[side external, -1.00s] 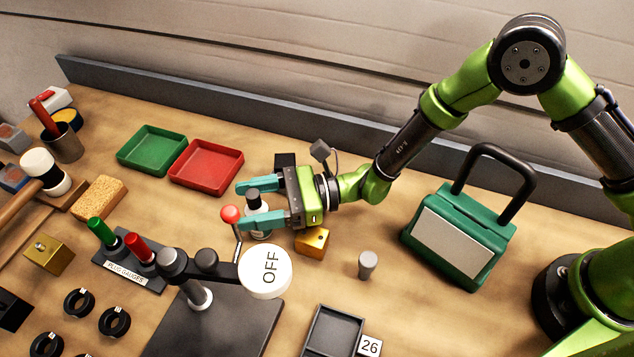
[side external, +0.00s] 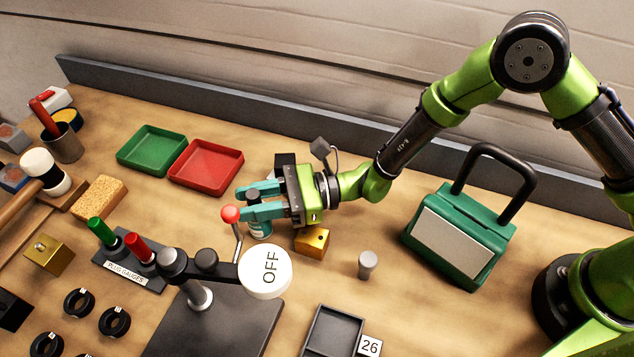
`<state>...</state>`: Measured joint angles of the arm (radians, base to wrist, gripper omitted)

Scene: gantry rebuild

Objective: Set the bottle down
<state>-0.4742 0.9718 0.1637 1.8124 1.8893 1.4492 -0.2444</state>
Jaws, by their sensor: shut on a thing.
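The bottle (side external: 260,229) is small, with a dark body and a pale label. It is by the red ball knob of the lever stand. My gripper (side external: 248,201) reaches in from the right and is shut on the bottle, its two teal fingers either side of the upper part. The nearer finger hides much of the bottle; its lower part shows below that finger. The bottle looks about upright. I cannot tell whether its base touches the bench.
The lever stand with its red knob (side external: 230,214) and round OFF disc (side external: 265,271) is close in front. A brass block (side external: 312,242) sits just right of the bottle. Red (side external: 207,167) and green (side external: 152,149) trays lie behind left.

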